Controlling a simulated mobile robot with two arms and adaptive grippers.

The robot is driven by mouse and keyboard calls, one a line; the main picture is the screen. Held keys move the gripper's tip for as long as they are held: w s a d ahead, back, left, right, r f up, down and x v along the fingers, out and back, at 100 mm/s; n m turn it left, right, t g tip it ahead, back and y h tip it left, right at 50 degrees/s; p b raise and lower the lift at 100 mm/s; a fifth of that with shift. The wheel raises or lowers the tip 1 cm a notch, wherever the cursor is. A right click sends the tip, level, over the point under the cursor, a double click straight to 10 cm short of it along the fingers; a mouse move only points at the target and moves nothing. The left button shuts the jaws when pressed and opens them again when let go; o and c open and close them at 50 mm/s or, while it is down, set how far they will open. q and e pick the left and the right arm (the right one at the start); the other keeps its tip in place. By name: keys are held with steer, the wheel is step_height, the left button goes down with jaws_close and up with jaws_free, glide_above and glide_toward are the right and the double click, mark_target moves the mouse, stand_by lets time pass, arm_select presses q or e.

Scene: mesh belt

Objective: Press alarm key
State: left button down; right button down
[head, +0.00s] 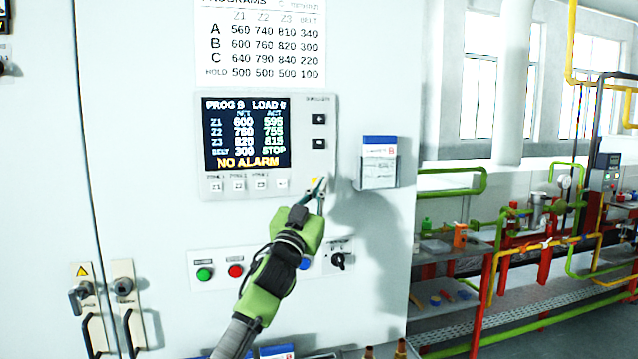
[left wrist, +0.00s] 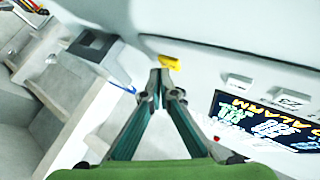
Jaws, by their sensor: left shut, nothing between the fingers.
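The alarm key appears to be the small yellow key (head: 314,181) at the lower right corner of the control panel (head: 327,130). It shows clearly in the left wrist view (left wrist: 169,62), just beyond the fingertips. My left gripper (head: 320,186) is shut and empty, its tips right by the key in the head view and partly covering it. In the left wrist view its tips (left wrist: 160,76) meet just below the key; I cannot tell whether they touch it. The panel screen (head: 247,133) reads NO ALARM. My right gripper is not in view.
A holder with a blue and white booklet (head: 379,165) sticks out right of the panel. Below are a green button (head: 205,274), a red button (head: 236,271), a blue button (head: 305,264) and a black rotary switch (head: 339,260). Pipes and shelves stand farther right.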

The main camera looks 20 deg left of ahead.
arm_select(q)
steer(key=shift+s+d, duration=0.2)
steer(key=shift+s, duration=0.15)
steer(key=s+d, duration=0.1)
steer(key=s, duration=0.1)
steer(key=s+d, duration=0.2)
steer(key=shift+p, duration=0.35)
steer(key=shift+a, duration=0.1)
stand_by(0.5)
